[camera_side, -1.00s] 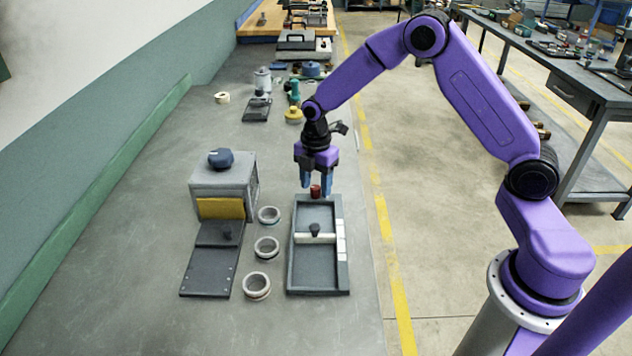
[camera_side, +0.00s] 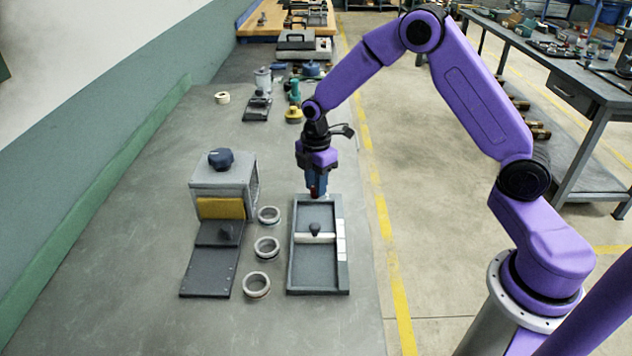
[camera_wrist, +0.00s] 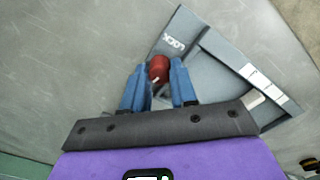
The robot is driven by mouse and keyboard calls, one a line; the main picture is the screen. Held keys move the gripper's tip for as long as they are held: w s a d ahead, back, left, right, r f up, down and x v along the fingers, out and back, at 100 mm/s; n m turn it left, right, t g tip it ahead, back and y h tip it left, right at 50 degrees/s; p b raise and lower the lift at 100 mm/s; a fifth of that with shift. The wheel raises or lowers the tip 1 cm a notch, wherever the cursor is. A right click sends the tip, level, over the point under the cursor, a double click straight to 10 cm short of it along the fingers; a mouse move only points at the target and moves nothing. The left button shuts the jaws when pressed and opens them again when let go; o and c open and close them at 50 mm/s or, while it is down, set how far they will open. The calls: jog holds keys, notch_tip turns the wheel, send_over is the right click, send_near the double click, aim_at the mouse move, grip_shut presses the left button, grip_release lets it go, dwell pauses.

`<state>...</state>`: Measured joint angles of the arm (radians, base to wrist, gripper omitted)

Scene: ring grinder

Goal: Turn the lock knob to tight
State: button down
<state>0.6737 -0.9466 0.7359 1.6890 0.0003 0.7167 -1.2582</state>
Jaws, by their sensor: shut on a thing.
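The lock knob is a small dark red cylinder (camera_wrist: 158,69) at the far end of the grey tray-like fixture (camera_side: 303,268). In the wrist view the word LOCK is printed beside it, and a short pale mark shows on the knob. My gripper (camera_wrist: 159,82) points down over the knob with its two blue fingers on either side of it, shut on it.
The fixture has a white crossbar with a small black knob (camera_side: 314,229). Several grey rings (camera_side: 267,247) lie to its left. Left of them stands a grey box (camera_side: 223,178) with a dark blue knob (camera_side: 221,158), a yellow plate and a dark ramp. Bare bench lies at the far left.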

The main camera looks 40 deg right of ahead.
jog(key=m, duration=1.1)
jog(key=shift+s, duration=0.1)
jog(key=shift+m, duration=2.1)
jog(key=c, duration=0.9)
grip_release()
